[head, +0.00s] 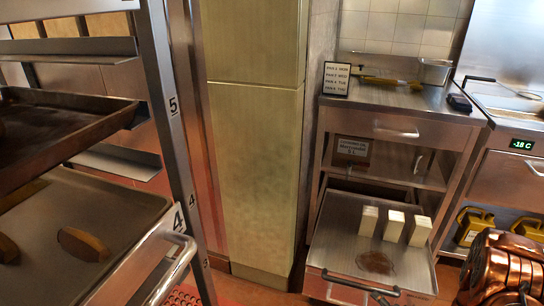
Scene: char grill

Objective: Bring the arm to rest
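A rounded, shiny copper-coloured part of my arm shows at the lower right edge of the head view, in front of the counter's lower right side. My gripper cannot be made out in this view, so what it holds, if anything, is hidden. A small dark shape sits at the bottom edge by the drawer handle (350,281); I cannot tell what it is.
A steel rack (165,110) with trays stands at left. A pulled-out drawer (335,235) holds three pale upright blocks (394,225) and a brown patch. The counter (400,97) carries a sign (336,78) and a metal pan (435,70). Yellow items (474,228) sit at right.

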